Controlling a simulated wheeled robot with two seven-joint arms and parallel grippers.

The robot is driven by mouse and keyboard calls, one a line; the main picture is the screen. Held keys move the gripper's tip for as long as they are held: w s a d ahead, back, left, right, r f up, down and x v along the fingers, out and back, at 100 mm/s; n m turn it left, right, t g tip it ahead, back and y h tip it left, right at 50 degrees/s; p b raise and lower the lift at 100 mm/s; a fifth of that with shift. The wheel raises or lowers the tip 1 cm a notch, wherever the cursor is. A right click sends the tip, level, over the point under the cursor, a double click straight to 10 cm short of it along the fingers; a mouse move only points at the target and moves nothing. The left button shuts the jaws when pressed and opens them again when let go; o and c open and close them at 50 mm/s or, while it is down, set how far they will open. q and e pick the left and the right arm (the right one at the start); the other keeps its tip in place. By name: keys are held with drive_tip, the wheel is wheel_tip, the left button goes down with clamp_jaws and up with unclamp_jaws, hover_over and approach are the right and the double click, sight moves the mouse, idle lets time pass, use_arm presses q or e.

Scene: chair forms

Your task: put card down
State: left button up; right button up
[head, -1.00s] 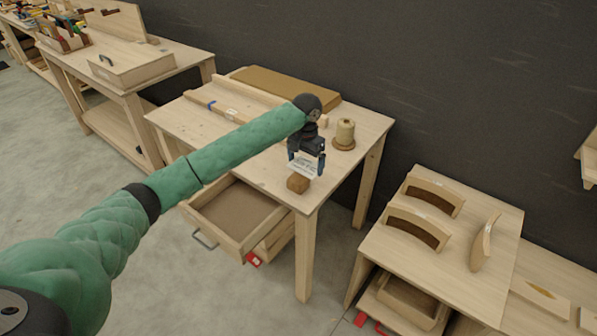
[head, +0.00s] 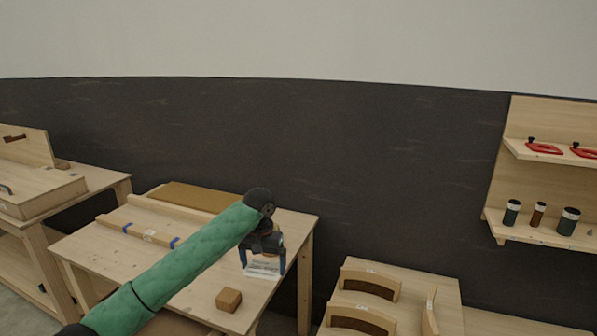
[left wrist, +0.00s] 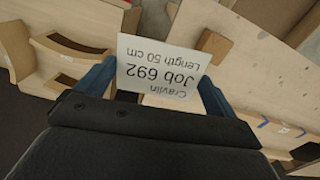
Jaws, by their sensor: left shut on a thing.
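The white card (left wrist: 160,68) is held between the fingers of my left gripper (left wrist: 155,85) in the left wrist view. Its printed text appears upside down and reads "Job 692" and "Length 50 cm". In the head view the card (head: 262,268) shows below my left gripper (head: 263,262), over the right part of the wooden table (head: 190,290). I cannot tell whether its lower edge touches the tabletop. A small wooden block (head: 229,300) sits on the table, nearer to me than the card. My right gripper is not in view.
A long wooden strip with blue marks (head: 140,232) and a brown board (head: 190,196) lie toward the table's back. Another table (head: 395,290) with curved wooden forms (head: 370,284) stands to the right. A wall shelf (head: 545,235) holds several jars.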

sight(258, 275)
use_arm(q)
drive_tip(key=shift+n, duration=0.7)
drive_tip(key=s+d+r, duration=0.2)
drive_tip(key=r, duration=0.1)
drive_tip(key=shift+s, duration=0.15)
drive_tip(key=s+a+f, duration=0.5)
drive_tip(key=s+f, duration=0.1)
drive_tip(key=s, duration=0.2)
drive_tip(key=s+a+f+n, duration=0.1)
drive_tip(key=s+a+f, duration=0.4)
drive_tip(key=s, duration=0.3)
drive_tip(key=shift+a+f, duration=0.4)
drive_tip(key=shift+f, duration=0.35)
